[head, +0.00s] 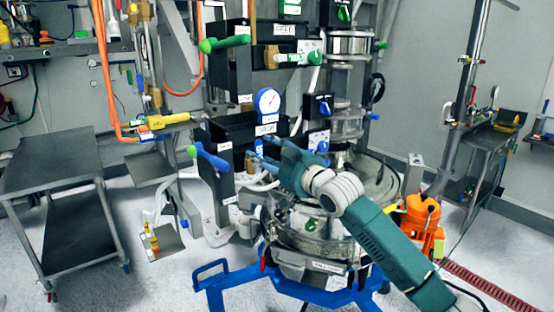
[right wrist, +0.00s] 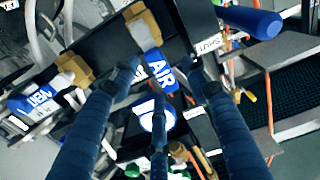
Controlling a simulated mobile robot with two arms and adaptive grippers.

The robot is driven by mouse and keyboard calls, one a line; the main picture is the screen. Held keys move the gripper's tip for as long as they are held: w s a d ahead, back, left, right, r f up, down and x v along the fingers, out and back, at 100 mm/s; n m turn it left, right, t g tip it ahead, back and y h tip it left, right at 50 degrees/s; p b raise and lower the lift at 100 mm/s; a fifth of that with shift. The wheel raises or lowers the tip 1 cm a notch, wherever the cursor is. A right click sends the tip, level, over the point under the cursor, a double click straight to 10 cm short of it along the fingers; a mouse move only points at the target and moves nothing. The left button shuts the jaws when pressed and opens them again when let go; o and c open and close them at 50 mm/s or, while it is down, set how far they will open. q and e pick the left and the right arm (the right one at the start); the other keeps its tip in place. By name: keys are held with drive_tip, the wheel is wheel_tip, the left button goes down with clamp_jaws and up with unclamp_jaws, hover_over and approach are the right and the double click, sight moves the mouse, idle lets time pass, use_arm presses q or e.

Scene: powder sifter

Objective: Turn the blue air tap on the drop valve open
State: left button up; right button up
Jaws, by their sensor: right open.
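The blue air tap (right wrist: 160,70) shows in the right wrist view, with a white AIR label on its face and a tan fitting behind it. It lies between the fingertips of my right gripper (right wrist: 165,78), which is open and holds nothing. I cannot tell whether any finger touches the tap. In the head view the right gripper (head: 264,152) reaches in from the lower right, and its fingertips are at the blue tap (head: 259,146) below the round gauge. The fingers partly cover the tap there. My left gripper is not in view.
A blue-rimmed gauge (head: 268,102) sits just above the tap. The glass sifter vessel (head: 310,235) stands below my arm. A dark cart (head: 50,165) stands at the left.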

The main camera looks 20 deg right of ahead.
drive_tip(key=v, duration=1.1)
